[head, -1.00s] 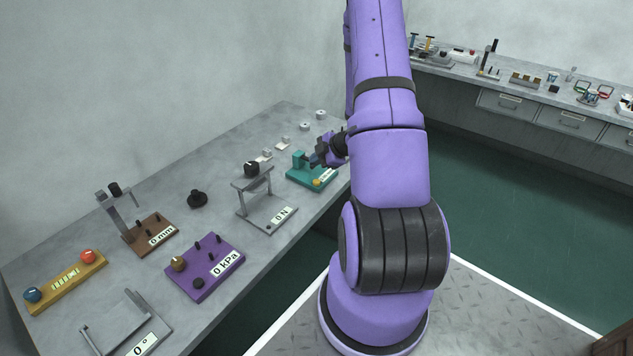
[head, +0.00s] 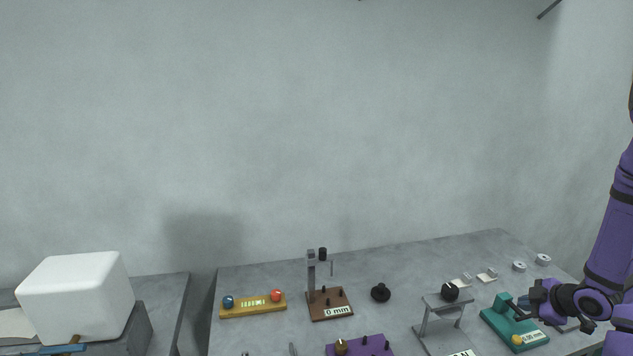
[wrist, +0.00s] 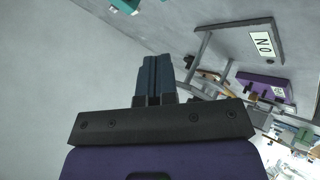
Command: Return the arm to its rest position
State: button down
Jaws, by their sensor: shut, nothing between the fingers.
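My purple arm (head: 611,230) enters at the right edge of the head view. My gripper (head: 526,300) shows small and dark at its end, beside the teal device (head: 497,322) on the grey bench (head: 440,262). I cannot tell from the head view whether it touches the device. In the wrist view my gripper (wrist: 155,62) has its blue-grey fingers together, with nothing between them. The teal device (wrist: 124,4) is only partly in that view, at the top edge.
A grey stand (head: 426,318) marked 0 N, a purple block (head: 376,347), a brown gauge stand (head: 335,297) and a yellow block (head: 237,311) stand on the bench. A black knob (head: 380,292) lies between. A white rounded box (head: 75,295) sits at the left.

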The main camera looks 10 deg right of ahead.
jog(key=w+a+r+m+h, duration=0.1)
jog(key=w+r+h, duration=0.1)
jog(key=r, duration=0.5)
jog(key=w+a+r+m+h, duration=0.2)
jog(key=r, duration=0.5)
jog(key=s+a+r+m+g+h, duration=0.1)
jog(key=a+r+m, duration=0.1)
jog(key=a+r, duration=0.3)
jog(key=s+a+r+m+g, duration=0.1)
jog(key=s+a+r+m, duration=0.15)
jog(key=r, duration=0.45)
jog(key=s+a+r+m+y, duration=0.1)
jog(key=s+a+r, duration=0.2)
jog(key=s+a, duration=0.3)
jog(key=s+a+r+m+g+y, duration=0.1)
jog(key=s+a+r+m, duration=0.1)
jog(key=s+a+r, duration=0.2)
jog(key=s+a+r+m+y, duration=0.1)
jog(key=s+a+r, duration=0.2)
jog(key=s+a, duration=0.7)
jog(key=shift+r, duration=0.4)
